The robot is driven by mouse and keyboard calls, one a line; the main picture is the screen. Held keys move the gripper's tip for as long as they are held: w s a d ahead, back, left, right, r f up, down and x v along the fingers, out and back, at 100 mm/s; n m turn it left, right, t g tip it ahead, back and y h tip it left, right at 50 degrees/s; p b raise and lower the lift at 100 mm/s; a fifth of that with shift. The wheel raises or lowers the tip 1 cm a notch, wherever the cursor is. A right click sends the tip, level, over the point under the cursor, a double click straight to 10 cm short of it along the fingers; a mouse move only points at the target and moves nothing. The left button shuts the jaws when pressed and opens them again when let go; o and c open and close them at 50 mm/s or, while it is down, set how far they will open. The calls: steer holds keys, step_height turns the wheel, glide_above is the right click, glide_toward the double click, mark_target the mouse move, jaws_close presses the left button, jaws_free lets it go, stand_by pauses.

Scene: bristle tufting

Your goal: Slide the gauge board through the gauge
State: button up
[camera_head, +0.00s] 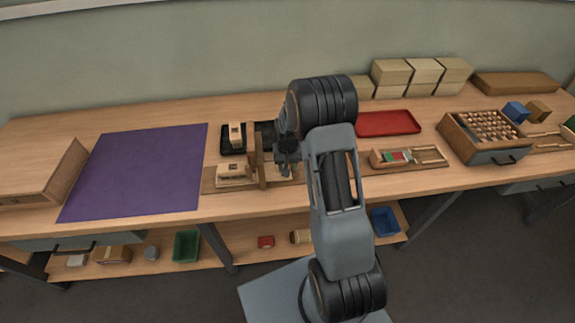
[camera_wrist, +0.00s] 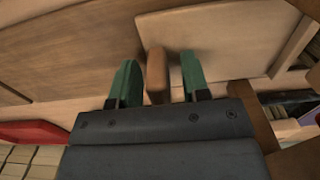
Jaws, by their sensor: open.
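My gripper (camera_head: 287,165) is low over the bench, just right of the gauge (camera_head: 257,165), an upright wooden frame on a brown base strip. In the wrist view its two green fingers (camera_wrist: 159,62) are open, one on each side of a small brown wooden handle (camera_wrist: 156,78). I see narrow gaps beside the handle. The handle stands at the edge of a pale flat board (camera_wrist: 225,40), which looks like the gauge board. In the head view my arm and gripper hide most of that board. A dark wooden part, probably the gauge, is at the wrist view's right (camera_wrist: 262,120).
A pale block (camera_head: 236,173) lies left of the gauge, with a black tray (camera_head: 226,146) behind. A purple mat (camera_head: 140,172) is farther left. A red tray (camera_head: 388,123), a wooden holder (camera_head: 425,157) and a crate of pegs (camera_head: 458,138) stand to the right.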

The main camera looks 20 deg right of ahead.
step_height(320, 180, up, 14)
steer(key=shift+b, duration=0.4)
stand_by(0.4)
